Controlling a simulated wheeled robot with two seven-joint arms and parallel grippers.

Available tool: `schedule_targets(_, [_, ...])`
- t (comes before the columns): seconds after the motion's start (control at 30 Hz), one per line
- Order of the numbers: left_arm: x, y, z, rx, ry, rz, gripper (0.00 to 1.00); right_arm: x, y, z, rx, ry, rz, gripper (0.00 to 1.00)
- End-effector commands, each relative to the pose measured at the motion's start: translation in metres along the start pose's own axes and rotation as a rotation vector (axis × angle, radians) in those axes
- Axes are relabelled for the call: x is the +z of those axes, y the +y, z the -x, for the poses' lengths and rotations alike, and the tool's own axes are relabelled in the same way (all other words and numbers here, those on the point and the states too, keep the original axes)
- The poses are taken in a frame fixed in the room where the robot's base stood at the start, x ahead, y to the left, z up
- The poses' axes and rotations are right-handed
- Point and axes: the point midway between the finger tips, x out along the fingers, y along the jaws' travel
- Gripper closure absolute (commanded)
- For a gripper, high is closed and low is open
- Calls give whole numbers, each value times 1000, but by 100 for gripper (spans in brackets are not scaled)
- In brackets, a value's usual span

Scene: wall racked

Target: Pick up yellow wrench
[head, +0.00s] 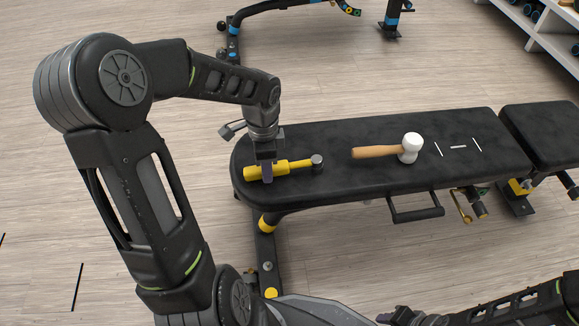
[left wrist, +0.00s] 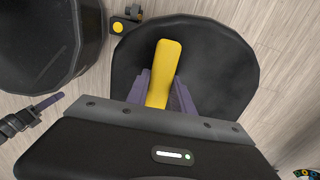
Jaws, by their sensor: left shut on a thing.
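The yellow wrench (head: 295,165), with a yellow handle and a grey metal head, lies along the left end of the black bench in the head view. Its yellow handle (left wrist: 168,62) also shows in the left wrist view, between the two purple fingers. My left gripper (head: 267,172) comes down from above and is shut on the handle. The rest of the wrench is hidden by the gripper body in the wrist view. I cannot tell whether the wrench touches the bench. My right gripper (head: 392,319) shows only partly at the bottom edge of the head view.
A mallet with a wooden handle and white head (head: 410,148) lies on the black bench (head: 340,183), right of the wrench. Another frame (head: 290,6) stands at the back. A white shelf (head: 540,35) is at the top right. The floor to the left is clear.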

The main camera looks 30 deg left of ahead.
Motion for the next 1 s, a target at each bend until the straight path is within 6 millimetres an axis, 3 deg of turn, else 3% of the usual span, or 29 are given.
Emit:
schedule_targets(0.67, [0,0,3,-2,1,0,100,0,0,1,0,0,0,64])
schedule_targets(0.83, [0,-1,20,-4,1,0,100,0,-4,11,0,-4,0,64])
schedule_targets(1.0, [0,-1,53,-5,1,0,100,2,-8,27,0,-12,1,64])
